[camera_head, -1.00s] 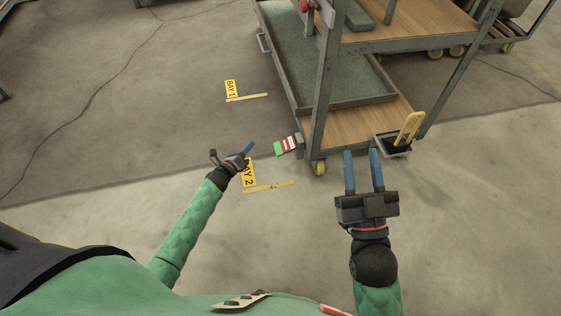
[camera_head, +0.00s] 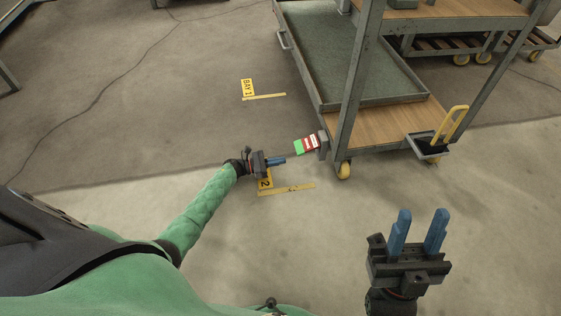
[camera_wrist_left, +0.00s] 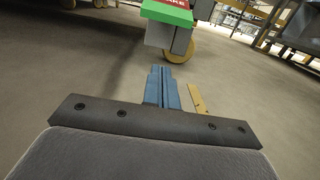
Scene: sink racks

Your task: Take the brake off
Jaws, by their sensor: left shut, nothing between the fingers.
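The brake pedal (camera_head: 307,145), a flat plate with a green part and a red-and-white part, sticks out from the near left corner of the cart (camera_head: 345,95), beside a yellow caster (camera_head: 344,170). In the left wrist view the pedal (camera_wrist_left: 168,12) shows at the top, with lettering partly cut off, ahead of the fingers. My left gripper (camera_head: 278,161) is shut and empty, just left of and below the pedal, with a small gap seeming to remain. Its blue fingertips also show in the left wrist view (camera_wrist_left: 162,85). My right gripper (camera_head: 420,228) is open and empty, over bare floor.
A yellow handle (camera_head: 451,124) stands in a tray at the cart's right corner. Yellow floor signs and strips (camera_head: 248,88) mark the bays on the left. Another cart (camera_head: 480,50) stands behind. The near floor is clear.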

